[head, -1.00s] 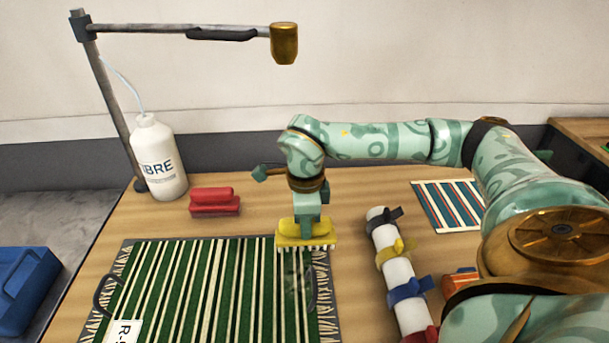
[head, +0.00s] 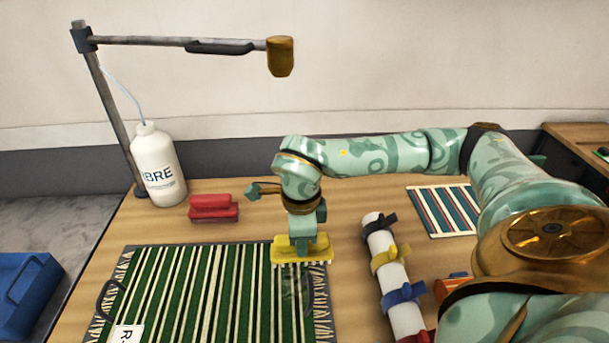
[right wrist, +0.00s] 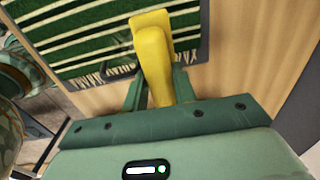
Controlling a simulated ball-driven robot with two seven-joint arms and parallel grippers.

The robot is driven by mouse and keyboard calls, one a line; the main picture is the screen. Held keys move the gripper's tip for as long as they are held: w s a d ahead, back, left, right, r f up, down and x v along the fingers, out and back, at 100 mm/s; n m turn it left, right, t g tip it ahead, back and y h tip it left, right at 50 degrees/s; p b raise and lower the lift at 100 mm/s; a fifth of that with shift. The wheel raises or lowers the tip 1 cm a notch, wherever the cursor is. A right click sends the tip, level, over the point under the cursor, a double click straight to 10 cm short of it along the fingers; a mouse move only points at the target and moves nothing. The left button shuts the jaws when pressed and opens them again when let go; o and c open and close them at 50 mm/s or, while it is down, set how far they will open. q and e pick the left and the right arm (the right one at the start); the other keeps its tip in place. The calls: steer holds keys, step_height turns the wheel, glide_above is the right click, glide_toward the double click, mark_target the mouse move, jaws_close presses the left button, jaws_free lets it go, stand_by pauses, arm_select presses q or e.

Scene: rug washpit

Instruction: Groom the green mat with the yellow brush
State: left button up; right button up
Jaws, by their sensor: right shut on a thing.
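The green mat (head: 182,290) with cream stripes lies on the table at the lower left of the head view; it also shows in the right wrist view (right wrist: 70,30). My right gripper (head: 303,238) is shut on the yellow brush (head: 285,250), bristles downward, at the mat's far right corner. The brush appears at or just above the mat; contact is unclear. In the right wrist view the yellow handle (right wrist: 155,65) sits between the fingers. A faint dark patch marks the mat just in front of the brush. My left gripper is not in view.
A red brush (head: 213,208) and a white bottle (head: 158,165) stand behind the mat under a lamp-like arm (head: 180,42). A white roll with coloured straps (head: 402,318) lies right of the mat. A small striped mat (head: 440,210) lies farther right. A blue box (head: 25,290) is at left.

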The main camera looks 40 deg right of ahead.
steer(key=r+n+p, duration=0.1)
steer(key=r, duration=0.1)
steer(key=w+a+r+n+p, duration=0.1)
steer(key=r+p, duration=0.1)
steer(key=w+a+r+n+t+p, duration=0.1)
steer(key=r+p, duration=0.1)
steer(key=r, duration=0.1)
steer(key=shift+w, duration=0.25)
steer(key=w+r+n+y+p, duration=0.25)
steer(key=w+n, duration=0.25)
steer(key=n, duration=1)
steer(key=f+b, duration=0.2)
steer(key=f, duration=0.1)
steer(key=f+b, duration=0.2)
steer(key=shift+d+f, duration=0.2)
steer(key=shift+d, duration=0.1)
